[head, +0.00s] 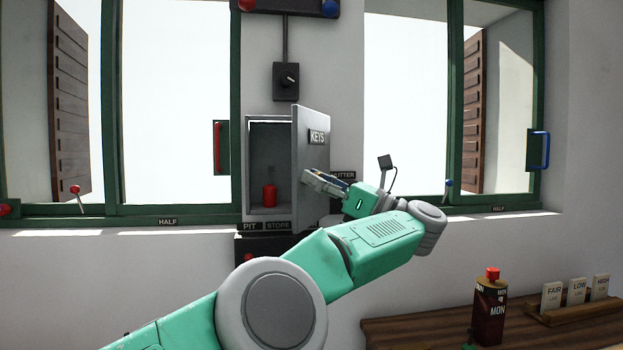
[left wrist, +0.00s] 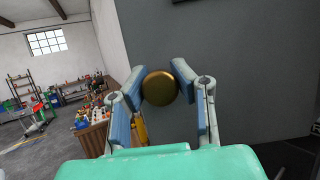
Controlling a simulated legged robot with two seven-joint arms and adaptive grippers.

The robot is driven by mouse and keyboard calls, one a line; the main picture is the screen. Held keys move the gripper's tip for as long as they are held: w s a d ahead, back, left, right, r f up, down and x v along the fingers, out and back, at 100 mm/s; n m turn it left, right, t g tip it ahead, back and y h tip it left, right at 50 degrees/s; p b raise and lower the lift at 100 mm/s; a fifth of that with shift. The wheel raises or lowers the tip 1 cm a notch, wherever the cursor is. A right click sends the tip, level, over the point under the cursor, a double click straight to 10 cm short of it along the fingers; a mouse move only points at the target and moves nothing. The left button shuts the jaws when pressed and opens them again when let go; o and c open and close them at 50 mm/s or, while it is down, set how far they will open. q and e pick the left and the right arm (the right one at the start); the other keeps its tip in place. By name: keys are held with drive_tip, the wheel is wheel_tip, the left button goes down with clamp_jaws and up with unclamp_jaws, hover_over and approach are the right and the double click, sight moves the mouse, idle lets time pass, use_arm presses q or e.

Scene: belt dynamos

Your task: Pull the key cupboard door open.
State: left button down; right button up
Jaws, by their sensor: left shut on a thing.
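The grey key cupboard (head: 252,165) hangs on the wall between two windows. Its door (head: 312,150), labelled KEYS, stands partly open, hinged on the right, and the inside shows. A red object (head: 269,195) is in the cupboard. My left gripper (head: 308,178) is at the door's free edge side in the head view. In the left wrist view my left gripper (left wrist: 160,88) has its fingers on either side of a round brass knob (left wrist: 160,88) in front of the grey door face (left wrist: 230,60). It is shut on the knob. My right gripper is not in view.
A dark switch box (head: 286,80) is above the cupboard. Window handles, one red (head: 217,148) and one blue (head: 540,150), flank it.

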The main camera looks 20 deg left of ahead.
use_arm(q)
drive_tip(key=shift+w+d+f, duration=0.1)
drive_tip(key=shift+d+f, duration=0.05)
drive_tip(key=shift+d, duration=0.25)
drive_tip(key=c, duration=1.3)
unclamp_jaws()
drive_tip(key=shift+o, duration=0.4)
drive_tip(key=shift+w+d, duration=0.1)
drive_tip(key=shift+w, duration=0.15)
drive_tip(key=shift+s, duration=0.1)
drive_tip(key=shift+a, duration=0.2)
